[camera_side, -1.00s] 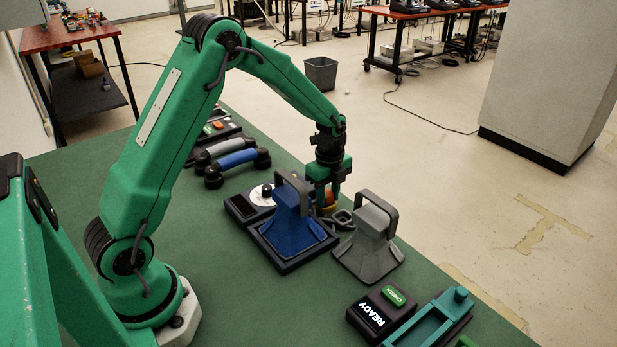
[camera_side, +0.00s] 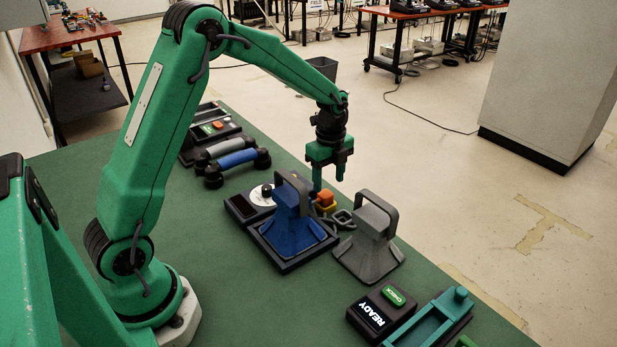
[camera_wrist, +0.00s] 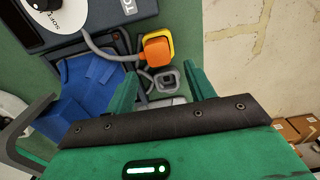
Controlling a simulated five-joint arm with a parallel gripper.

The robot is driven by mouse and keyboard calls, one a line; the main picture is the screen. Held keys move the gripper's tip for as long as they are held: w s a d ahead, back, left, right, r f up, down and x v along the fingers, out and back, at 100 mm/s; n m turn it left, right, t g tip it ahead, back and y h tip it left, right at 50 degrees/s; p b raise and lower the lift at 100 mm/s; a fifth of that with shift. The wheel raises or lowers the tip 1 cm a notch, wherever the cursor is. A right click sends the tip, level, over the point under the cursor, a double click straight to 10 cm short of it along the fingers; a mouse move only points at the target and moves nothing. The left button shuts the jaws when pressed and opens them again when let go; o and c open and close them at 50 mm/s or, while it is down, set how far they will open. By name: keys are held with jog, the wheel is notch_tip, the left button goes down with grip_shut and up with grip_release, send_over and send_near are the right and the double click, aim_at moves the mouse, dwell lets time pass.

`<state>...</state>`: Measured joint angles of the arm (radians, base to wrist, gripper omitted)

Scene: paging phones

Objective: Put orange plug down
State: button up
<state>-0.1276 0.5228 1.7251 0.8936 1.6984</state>
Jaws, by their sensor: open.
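The orange plug (camera_side: 325,197) sits at the yellow socket (camera_side: 328,209), behind the blue handled block. In the wrist view the orange plug (camera_wrist: 157,50) lies over the yellow socket (camera_wrist: 173,43), with a grey cable running left from it. My gripper (camera_side: 329,181) is above the plug, open and empty, its fingers pointing down. In the wrist view the fingers of my gripper (camera_wrist: 163,90) are apart, with the plug beyond their tips and touching neither. An empty grey socket (camera_wrist: 167,82) sits beside the yellow one; it also shows in the side view (camera_side: 343,217).
The blue handled block (camera_side: 290,233) on a dark base and a grey handled block (camera_side: 368,253) stand close by. A dial unit (camera_side: 247,205) and two handsets (camera_side: 237,161) lie to the left. A READY box (camera_side: 375,312) and a green holder (camera_side: 430,318) are front right.

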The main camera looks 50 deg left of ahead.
aim_at(328, 195)
notch_tip(328, 195, up, 7)
dwell(0.4)
jog(key=shift+r, duration=0.15)
dwell(0.4)
jog(key=s+d+r+n+t, duration=0.35)
jog(key=s+r+n, duration=0.45)
jog(key=s+r, duration=0.3)
jog(key=s+d+f+n+t, duration=0.1)
jog(key=s+d+n+t, duration=0.1)
jog(key=s+n, duration=0.8)
jog(key=s, duration=0.4)
jog(key=shift+d+f, duration=0.15)
jog(key=shift+d, duration=0.15)
jog(key=shift+o, duration=0.3)
